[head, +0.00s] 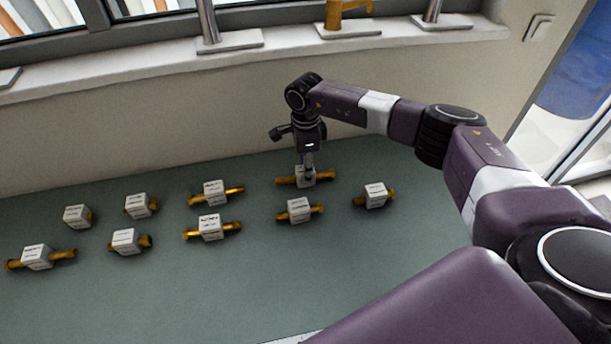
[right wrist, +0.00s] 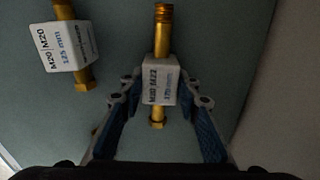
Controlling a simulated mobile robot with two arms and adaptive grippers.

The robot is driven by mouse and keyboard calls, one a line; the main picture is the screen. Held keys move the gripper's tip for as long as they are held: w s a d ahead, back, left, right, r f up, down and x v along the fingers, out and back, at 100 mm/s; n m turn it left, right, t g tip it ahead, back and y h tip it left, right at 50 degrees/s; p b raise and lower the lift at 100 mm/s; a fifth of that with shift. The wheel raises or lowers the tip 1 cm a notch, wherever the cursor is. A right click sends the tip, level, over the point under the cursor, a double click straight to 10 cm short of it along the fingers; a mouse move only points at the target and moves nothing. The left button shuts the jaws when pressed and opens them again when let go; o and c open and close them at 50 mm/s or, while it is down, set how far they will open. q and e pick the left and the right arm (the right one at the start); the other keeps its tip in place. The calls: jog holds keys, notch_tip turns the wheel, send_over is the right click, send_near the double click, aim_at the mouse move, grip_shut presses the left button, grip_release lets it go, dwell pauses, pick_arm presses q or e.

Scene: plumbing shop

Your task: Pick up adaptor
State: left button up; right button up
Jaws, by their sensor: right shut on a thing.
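My right gripper (head: 309,168) is at the back row of adaptors, pointing down. It is shut on a brass adaptor (head: 289,181) with a white label block, at or just above the green surface; I cannot tell if it is lifted. In the right wrist view, the blue-padded fingers of the right gripper (right wrist: 160,93) are on both sides of the label block of that adaptor (right wrist: 162,42). Its label seems to read M20 M22; the length is unclear. Another adaptor (right wrist: 67,46), labelled M20|M20 125 mm, lies to its left. My left gripper is not in view.
Several similar labelled brass adaptors lie on the green table (head: 300,270), among them ones at the right (head: 376,196), just in front (head: 299,210) and left of the gripper (head: 215,193). A wall and a windowsill (head: 240,55) with taps stand behind. The table front is clear.

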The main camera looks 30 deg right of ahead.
grip_shut()
jog(key=shift+r, duration=0.1)
jog(key=shift+w+r, duration=0.1)
jog(key=shift+r, duration=0.35)
notch_tip(320, 180, up, 19)
jog(key=b, duration=0.5)
jog(key=shift+b, duration=0.3)
